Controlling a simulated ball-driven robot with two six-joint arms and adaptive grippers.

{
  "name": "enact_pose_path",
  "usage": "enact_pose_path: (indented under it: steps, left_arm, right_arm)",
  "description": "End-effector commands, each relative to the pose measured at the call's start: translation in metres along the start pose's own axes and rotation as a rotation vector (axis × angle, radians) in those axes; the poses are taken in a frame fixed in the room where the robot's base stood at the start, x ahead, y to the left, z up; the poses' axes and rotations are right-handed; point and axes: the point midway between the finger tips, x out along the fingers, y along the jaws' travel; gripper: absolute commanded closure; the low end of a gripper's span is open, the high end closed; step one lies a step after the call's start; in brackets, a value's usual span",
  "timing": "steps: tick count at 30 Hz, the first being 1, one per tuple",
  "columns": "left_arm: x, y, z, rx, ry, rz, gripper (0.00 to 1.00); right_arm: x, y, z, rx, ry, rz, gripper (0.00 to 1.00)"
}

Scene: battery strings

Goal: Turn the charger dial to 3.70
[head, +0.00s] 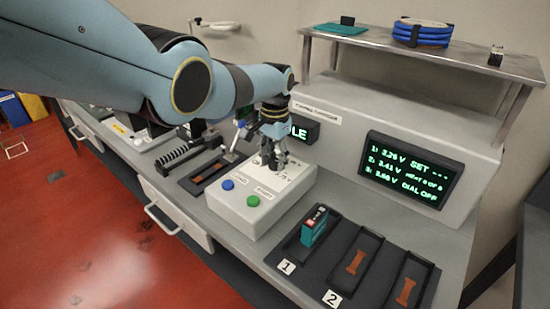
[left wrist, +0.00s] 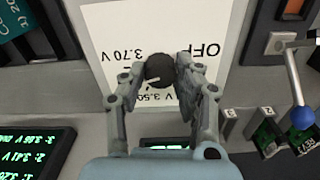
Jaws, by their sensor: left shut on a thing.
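The charger box (head: 235,212) is white, with a blue button (head: 227,184) and a green button (head: 253,201) on its front. The charger dial (left wrist: 160,69) is a round black knob on a white label plate. The label (left wrist: 110,30) shows upside down in the left wrist view, with "OFF", "3.70 V" and "3.50 V" around the knob. My left gripper (head: 268,160) reaches down onto the box top, and in the left wrist view its fingers (left wrist: 160,78) are shut on the dial's sides. The display (head: 410,170) seems to read "DIAL OFF". My right gripper is not in view.
A dark tray (head: 345,290) with numbered slots holds a teal battery cell (head: 314,226) in slot 1. A lever with a blue ball knob (left wrist: 303,117) stands right of the box in the left wrist view. A metal shelf (head: 425,55) stands behind.

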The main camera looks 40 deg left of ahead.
Motion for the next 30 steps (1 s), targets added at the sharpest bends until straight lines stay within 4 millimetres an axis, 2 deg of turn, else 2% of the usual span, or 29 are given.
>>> enact_pose_path:
  steps: [13, 30]
  left_arm:
    - [0.0007, -0.0001, 0.0008, 0.255, -0.002, 0.000, 1.00]
    - [0.0005, -0.0005, 0.0008, 0.304, -0.002, 0.000, 1.00]
  right_arm:
    - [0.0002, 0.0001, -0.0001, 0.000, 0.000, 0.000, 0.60]
    - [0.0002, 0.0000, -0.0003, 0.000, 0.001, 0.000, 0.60]
